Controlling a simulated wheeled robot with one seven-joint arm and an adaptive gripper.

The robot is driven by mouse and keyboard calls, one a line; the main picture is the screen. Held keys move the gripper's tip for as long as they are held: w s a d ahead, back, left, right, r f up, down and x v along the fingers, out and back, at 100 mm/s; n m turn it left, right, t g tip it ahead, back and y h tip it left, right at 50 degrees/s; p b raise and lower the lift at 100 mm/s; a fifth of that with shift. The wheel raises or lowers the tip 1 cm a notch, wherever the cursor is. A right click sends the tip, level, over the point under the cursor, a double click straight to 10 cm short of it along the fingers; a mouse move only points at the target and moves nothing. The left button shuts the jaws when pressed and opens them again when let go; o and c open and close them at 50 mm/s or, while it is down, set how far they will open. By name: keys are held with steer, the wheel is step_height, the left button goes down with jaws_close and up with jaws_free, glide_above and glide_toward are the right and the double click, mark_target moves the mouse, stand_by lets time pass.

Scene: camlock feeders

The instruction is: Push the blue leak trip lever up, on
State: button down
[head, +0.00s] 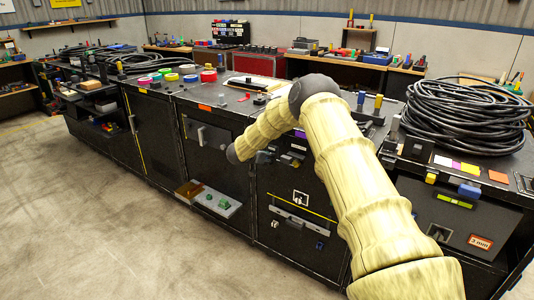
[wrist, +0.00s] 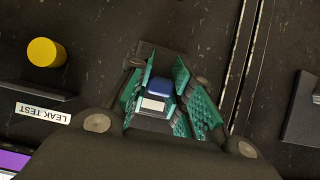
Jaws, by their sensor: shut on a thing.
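The blue lever (wrist: 159,87) shows in the wrist view, with a pale block (wrist: 154,104) at its near side. It stands on a dark mounting plate on the black panel. My gripper (wrist: 163,91) has its green ribbed fingers on both sides of the lever, shut on it. In the head view my gripper (head: 265,157) is at the front of the black cabinet row, partly hidden by my arm. I cannot make out the blue lever in the head view. Its exact tilt is hard to tell.
A yellow round knob (wrist: 46,52) and a "LEAK TEST" label (wrist: 43,113) sit left of the lever in the wrist view. A dark raised part (wrist: 302,108) is at the right. A coiled black cable (head: 465,115) lies on the cabinet top. The floor in front is clear.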

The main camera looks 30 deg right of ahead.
steer(key=shift+d+r+g+y+p, duration=0.15)
steer(key=shift+r+g+y+p, duration=0.2)
steer(key=shift+y+p, duration=0.75)
steer(key=shift+d+r+g+y+p, duration=0.1)
steer(key=shift+r+g+y+p, duration=0.25)
steer(key=shift+y+p, duration=0.7)
steer(key=shift+h+p, duration=0.25)
steer(key=shift+p, duration=0.1)
steer(key=c, duration=1.3)
jaws_free()
steer(key=shift+a, duration=0.1)
steer(key=v, duration=1.2)
